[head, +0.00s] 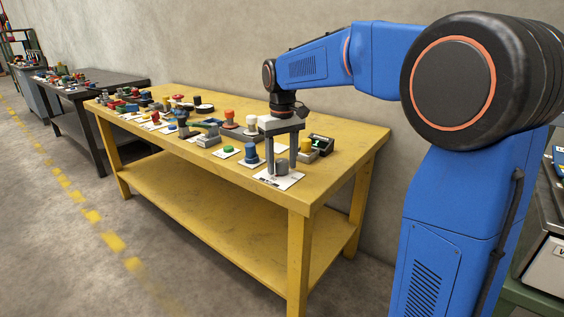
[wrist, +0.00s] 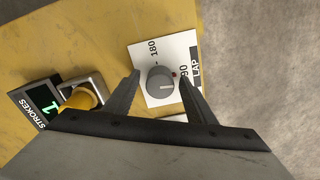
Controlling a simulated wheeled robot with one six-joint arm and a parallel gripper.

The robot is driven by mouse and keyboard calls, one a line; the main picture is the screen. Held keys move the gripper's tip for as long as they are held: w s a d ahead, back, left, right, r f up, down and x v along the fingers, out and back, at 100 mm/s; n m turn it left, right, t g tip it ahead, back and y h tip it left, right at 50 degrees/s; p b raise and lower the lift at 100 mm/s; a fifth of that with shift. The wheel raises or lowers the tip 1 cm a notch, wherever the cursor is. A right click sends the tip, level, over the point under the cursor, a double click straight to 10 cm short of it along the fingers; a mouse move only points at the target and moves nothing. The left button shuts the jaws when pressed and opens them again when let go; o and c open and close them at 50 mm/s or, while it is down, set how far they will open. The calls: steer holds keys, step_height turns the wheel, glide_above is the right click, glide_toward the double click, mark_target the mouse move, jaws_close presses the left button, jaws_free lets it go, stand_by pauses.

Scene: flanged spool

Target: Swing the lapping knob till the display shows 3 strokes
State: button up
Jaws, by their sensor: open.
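The lapping knob is a grey round knob (wrist: 161,84) with a pale pointer line, on a white plate (wrist: 153,57) marked 180, 90 and LAP. It also shows in the head view (head: 282,168) near the table's front right corner. My gripper (wrist: 160,73) is open, pointing down, with one finger on each side of the knob and gaps visible. It also shows over the plate in the head view (head: 281,161). The STROKES display (wrist: 40,106) is at the left of the wrist view, with a green digit that looks like 1.
A yellow knob (wrist: 80,97) on a grey base stands between the display and the plate. A blue knob (head: 252,154) and a green button (head: 228,149) stand left of my gripper. Several other controls crowd the yellow table (head: 345,150); its right end is bare.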

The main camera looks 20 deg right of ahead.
steer(key=shift+c, duration=0.5)
steer(key=c, duration=0.9)
steer(key=shift+c, duration=0.2)
steer(key=shift+m, duration=0.4)
steer(key=m, duration=1.1)
steer(key=shift+m, duration=2.3)
